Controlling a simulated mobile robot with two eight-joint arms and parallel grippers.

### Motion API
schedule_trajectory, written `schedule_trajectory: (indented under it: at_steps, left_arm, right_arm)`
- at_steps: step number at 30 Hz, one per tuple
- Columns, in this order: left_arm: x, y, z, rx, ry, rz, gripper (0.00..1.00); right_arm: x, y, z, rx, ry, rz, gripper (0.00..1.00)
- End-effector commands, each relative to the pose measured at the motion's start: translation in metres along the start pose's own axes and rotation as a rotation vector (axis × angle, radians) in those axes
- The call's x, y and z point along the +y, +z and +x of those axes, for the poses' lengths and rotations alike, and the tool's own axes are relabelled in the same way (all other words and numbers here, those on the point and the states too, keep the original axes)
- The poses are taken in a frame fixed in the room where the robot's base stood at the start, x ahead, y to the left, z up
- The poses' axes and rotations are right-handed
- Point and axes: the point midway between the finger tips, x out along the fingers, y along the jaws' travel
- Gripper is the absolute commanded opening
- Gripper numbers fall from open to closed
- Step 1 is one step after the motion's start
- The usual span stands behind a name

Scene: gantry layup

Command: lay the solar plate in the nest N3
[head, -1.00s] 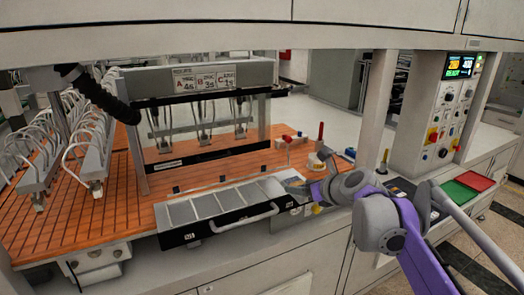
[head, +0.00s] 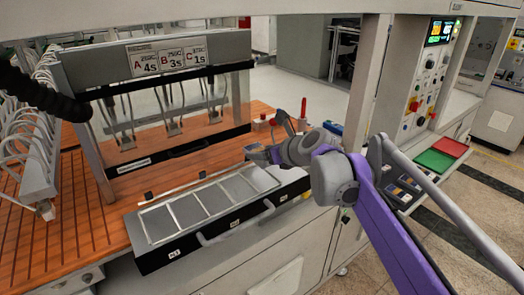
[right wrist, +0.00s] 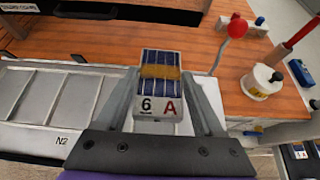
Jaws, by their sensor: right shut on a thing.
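The solar plate (right wrist: 160,96) is a small plate with blue cells, an orange band and a white end marked "6" and "A". In the right wrist view it sits between the two fingers of my right gripper (right wrist: 163,84), which is shut on it. In the head view my right gripper (head: 262,153) is at the right back end of the long nest tray (head: 146,262), and the plate is hardly visible. I cannot read an N3 label. My left gripper is not in view.
A station with a sign (head: 168,59) marked A, B, C stands behind the tray. A white post (head: 356,75) rises behind my right arm.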

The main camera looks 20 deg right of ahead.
Motion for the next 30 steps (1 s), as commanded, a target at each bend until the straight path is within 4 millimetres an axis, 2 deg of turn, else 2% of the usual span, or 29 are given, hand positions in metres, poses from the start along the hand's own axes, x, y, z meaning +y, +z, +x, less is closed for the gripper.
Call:
schedule_trajectory:
  at_steps: [7,21,30]
  left_arm:
    - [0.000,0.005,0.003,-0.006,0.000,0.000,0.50]
    - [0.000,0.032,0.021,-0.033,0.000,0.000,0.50]
    - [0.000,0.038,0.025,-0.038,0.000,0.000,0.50]
  right_arm:
    - [0.000,-0.004,0.002,0.000,-0.002,0.002,0.00]
    - [0.000,-0.043,0.022,0.002,-0.001,0.002,0.00]
    - [0.000,-0.051,0.028,-0.001,-0.002,0.001,0.00]
